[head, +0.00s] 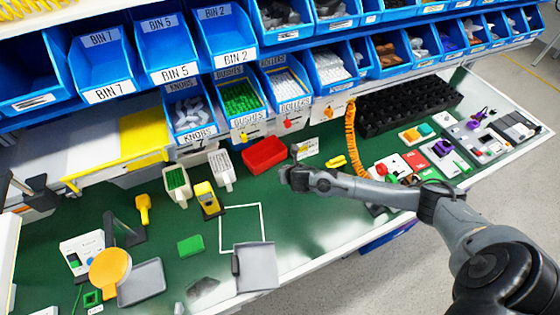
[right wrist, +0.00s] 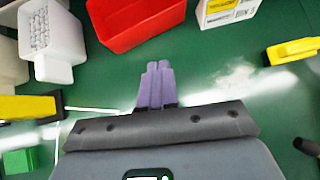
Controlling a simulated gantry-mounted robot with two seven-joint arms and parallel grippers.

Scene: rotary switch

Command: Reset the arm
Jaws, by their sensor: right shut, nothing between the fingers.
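My right arm reaches in from the right in the head view. Its gripper (head: 286,177) is over the green work mat (head: 300,215), just below the red bin. In the right wrist view the gripper's purple fingers (right wrist: 157,68) are together, with nothing between them and only green mat around their tips. My left gripper is in neither view. Several small switch and button boards lie at the right, among them a red panel (head: 413,160) and a board with a purple knob (head: 444,148). I cannot tell which one is the rotary switch.
A red bin (head: 265,153) (right wrist: 130,20) lies just beyond the gripper. A yellow tool (head: 207,198), white bins (head: 223,168) and a green block (head: 190,245) are to its left. An orange coiled cable (head: 352,140) hangs to its right. Blue bins (head: 165,50) line the back.

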